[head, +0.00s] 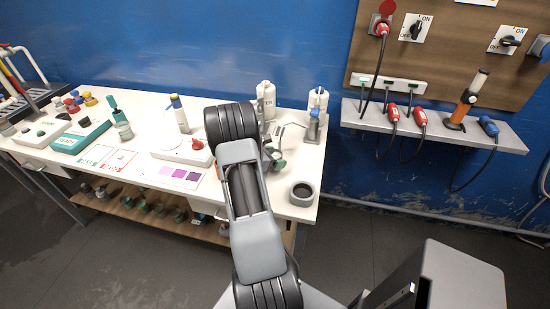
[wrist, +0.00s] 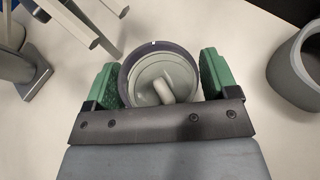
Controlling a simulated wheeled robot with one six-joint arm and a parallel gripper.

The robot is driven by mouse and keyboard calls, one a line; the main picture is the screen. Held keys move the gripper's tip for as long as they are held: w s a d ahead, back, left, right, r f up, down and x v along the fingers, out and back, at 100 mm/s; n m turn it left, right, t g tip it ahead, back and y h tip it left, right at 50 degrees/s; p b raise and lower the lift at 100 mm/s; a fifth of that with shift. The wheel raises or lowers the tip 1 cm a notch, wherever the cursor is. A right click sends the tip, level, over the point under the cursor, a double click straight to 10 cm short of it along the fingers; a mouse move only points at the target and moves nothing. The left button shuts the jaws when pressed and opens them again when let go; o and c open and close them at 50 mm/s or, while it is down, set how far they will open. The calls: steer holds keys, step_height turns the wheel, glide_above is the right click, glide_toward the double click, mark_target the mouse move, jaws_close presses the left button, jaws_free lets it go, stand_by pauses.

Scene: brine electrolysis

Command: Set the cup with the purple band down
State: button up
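The cup (wrist: 134,73) shows in the wrist view from above, a pale round vessel with a dark purplish band around its rim. A small pale rod-like piece lies inside it. My gripper (wrist: 159,76) has its green finger pads on either side of the cup, both appearing to touch its wall. It is shut on the cup. In the head view my gripper (head: 275,158) is over the right part of the white bench (head: 240,190), and my arm mostly hides the cup. I cannot tell whether the cup's base touches the bench.
A grey open ring-shaped holder (head: 302,193) stands near the bench's right front corner; it also shows in the wrist view (wrist: 292,70). A metal stand (wrist: 38,75) is close on the left there. White bottles (head: 318,101) stand behind. A purple colour card (head: 174,174) lies left of my arm.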

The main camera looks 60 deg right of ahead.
steer(key=shift+o, duration=0.4)
steer(key=shift+r, duration=0.2)
steer(key=shift+w+a+r, duration=0.1)
steer(key=shift+a, duration=0.1)
steer(key=shift+b+v, duration=0.45)
steer(key=shift+v, duration=3.1)
